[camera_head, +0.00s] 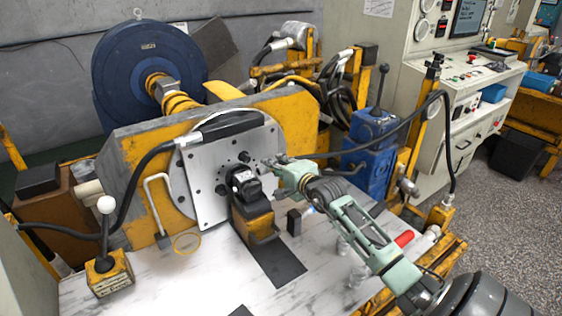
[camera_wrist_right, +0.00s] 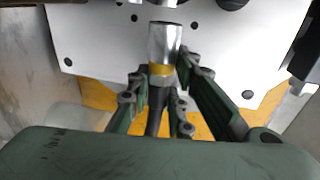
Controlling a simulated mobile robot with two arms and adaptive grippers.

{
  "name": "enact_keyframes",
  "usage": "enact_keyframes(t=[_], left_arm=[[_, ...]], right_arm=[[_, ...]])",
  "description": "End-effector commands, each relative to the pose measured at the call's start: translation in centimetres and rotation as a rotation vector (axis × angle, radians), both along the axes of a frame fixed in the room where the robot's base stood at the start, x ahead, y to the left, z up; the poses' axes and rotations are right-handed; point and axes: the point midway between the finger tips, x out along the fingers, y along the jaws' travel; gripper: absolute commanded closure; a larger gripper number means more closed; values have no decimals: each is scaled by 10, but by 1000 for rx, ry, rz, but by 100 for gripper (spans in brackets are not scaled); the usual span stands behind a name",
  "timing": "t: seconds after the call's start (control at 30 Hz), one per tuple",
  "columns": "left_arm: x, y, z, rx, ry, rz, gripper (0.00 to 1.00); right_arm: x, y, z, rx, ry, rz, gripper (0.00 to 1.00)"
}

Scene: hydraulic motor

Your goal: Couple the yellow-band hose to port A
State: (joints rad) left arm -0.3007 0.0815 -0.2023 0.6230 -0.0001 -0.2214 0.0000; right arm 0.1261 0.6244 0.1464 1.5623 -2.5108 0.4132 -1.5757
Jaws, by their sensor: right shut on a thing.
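My right gripper (camera_head: 275,170) is shut on the yellow-band hose and holds it in front of the pale mounting plate (camera_head: 208,205). The black motor (camera_head: 243,184) sits at the plate on a yellow bracket (camera_head: 254,222), just left of the gripper. The coupling's end looks close to the plate; I cannot tell whether it touches. Port A's marking is not readable. My left gripper is not in view.
Another black hose with a silver fitting (camera_head: 188,140) runs along the plate's top left. A lever box (camera_head: 108,272) stands at the left. A blue valve block (camera_head: 368,150) with a lever stands behind my right arm. The white bench top (camera_head: 205,275) in front is mostly clear.

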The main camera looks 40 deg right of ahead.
Motion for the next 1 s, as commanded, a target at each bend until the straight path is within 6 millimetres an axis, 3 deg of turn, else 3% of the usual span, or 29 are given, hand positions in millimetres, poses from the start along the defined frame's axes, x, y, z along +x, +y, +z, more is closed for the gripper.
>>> enact_keyframes(t=[1.0], left_arm=[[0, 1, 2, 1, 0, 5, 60]], right_arm=[[1, 6, 0, 1, -2, 0, 100]])
